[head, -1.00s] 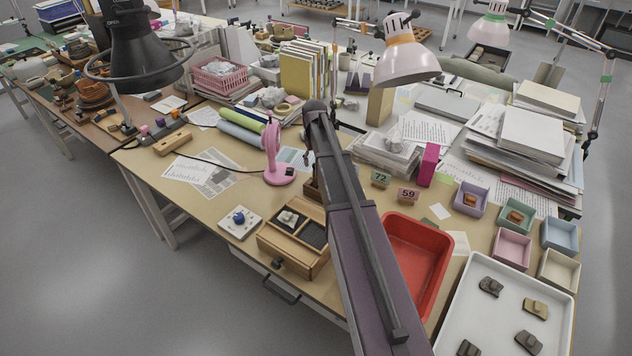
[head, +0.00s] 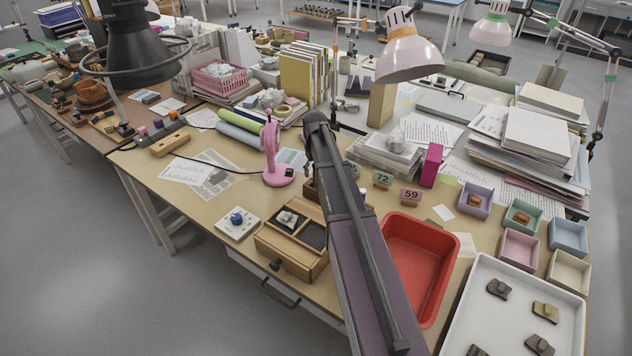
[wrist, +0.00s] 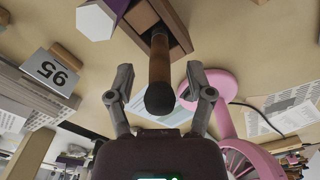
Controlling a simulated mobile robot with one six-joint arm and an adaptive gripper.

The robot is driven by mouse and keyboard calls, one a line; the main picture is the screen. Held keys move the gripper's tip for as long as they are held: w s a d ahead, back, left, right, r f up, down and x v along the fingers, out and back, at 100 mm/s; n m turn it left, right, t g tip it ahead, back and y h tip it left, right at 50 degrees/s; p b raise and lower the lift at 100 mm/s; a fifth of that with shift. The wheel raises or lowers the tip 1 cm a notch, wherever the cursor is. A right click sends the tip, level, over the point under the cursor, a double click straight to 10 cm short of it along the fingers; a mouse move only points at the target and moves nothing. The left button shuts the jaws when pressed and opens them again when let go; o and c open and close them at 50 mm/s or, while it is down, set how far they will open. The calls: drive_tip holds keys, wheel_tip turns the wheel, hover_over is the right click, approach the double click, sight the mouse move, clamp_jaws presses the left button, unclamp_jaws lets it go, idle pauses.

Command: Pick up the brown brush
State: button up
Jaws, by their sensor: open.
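In the wrist view, a brown rod with a rounded black end (wrist: 160,70), which looks like the brown brush, sticks out of a wooden holder (wrist: 178,22). My gripper (wrist: 159,72) is open, with one finger on each side of the rod and a gap visible on both sides. Only a dark brown edge of the holder (head: 309,188) shows beside the arm.
A pink stand (wrist: 221,92) is close to the right finger. A number card (wrist: 50,72) lies to the left. In the head view a red tray (head: 448,270) and a wooden box (head: 284,262) flank my arm.

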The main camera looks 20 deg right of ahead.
clamp_jaws()
idle(0.3)
drive_tip(key=shift+r, duration=0.2)
wheel_tip(320, 180, up, 10)
drive_tip(key=p, duration=1)
drive_tip(key=shift+f, duration=0.2)
idle(0.5)
